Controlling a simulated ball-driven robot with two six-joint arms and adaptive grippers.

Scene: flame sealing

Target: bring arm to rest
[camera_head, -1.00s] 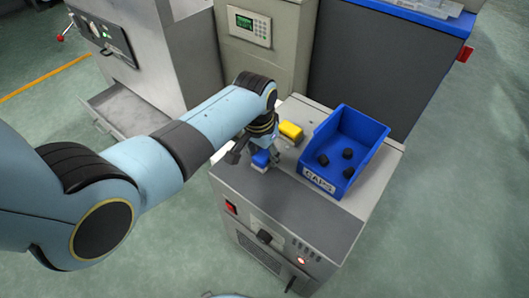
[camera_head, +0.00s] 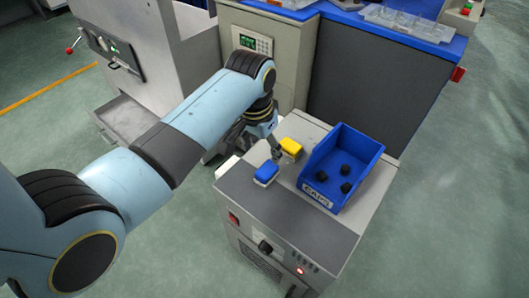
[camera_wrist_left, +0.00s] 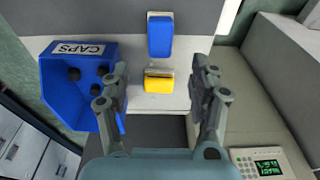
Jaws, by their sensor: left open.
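My left arm reaches in from the left in the head view. Its gripper (camera_head: 274,150) hangs near the back left part of the grey cabinet top, close to a yellow block (camera_head: 291,147) and a blue block (camera_head: 265,173). In the left wrist view the gripper (camera_wrist_left: 160,92) is open, its two fingers wide apart with nothing between them. The yellow block (camera_wrist_left: 158,84) and the blue block (camera_wrist_left: 160,37) lie on the cabinet top beyond the fingers. My right gripper is not seen.
A blue bin (camera_head: 325,190) labelled CAPS holds several dark caps on the right of the cabinet top (camera_head: 285,215). A beige unit with a green keypad display (camera_head: 252,42) stands behind. An open metal drawer (camera_head: 125,120) juts out at the left. Floor is clear at right.

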